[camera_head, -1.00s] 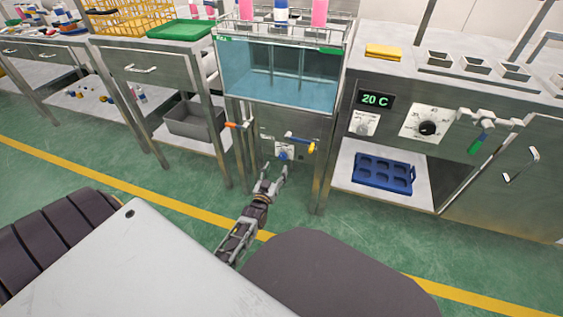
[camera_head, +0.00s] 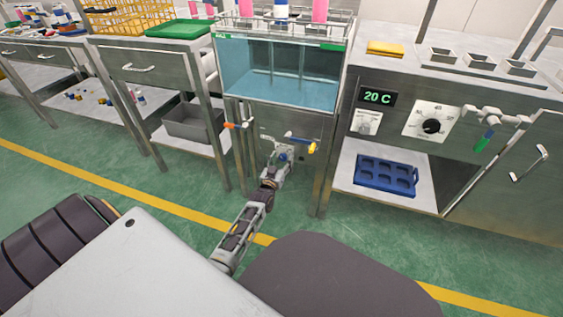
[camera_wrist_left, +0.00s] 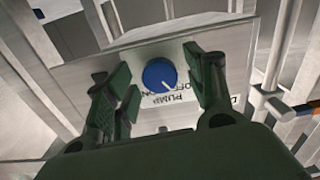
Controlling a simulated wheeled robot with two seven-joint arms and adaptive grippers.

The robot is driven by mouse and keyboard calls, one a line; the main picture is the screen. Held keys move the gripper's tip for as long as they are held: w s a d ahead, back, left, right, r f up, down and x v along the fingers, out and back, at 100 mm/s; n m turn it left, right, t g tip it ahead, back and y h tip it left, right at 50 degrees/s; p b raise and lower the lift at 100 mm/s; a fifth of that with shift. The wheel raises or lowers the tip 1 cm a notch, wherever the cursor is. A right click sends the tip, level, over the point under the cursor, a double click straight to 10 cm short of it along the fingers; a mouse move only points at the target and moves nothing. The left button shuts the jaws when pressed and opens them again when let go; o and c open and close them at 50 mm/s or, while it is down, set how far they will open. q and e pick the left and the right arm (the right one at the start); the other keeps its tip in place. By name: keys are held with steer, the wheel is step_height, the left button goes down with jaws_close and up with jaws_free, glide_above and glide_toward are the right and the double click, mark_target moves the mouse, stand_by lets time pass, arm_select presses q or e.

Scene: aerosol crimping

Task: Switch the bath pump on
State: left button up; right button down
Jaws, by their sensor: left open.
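The bath pump switch is a blue round knob (camera_wrist_left: 159,74) with a white pointer line, on a pale plate (camera_wrist_left: 215,60) lettered PUMP, OFF and ON. In the head view the blue knob (camera_head: 283,156) shows just beyond my left gripper (camera_head: 278,163), low under the water bath (camera_head: 280,75). In the left wrist view my left gripper (camera_wrist_left: 160,88) is open, its fingers on either side of the knob and apart from it. The pointer slants to the lower right in that view. My right gripper is not in view.
Metal legs stand at both sides. A blue tray (camera_head: 385,174) lies on the shelf at right. The green floor in front is clear.

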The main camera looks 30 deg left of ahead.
arm_select(q)
steer(key=shift+c, duration=0.2)
steer(key=c, duration=1)
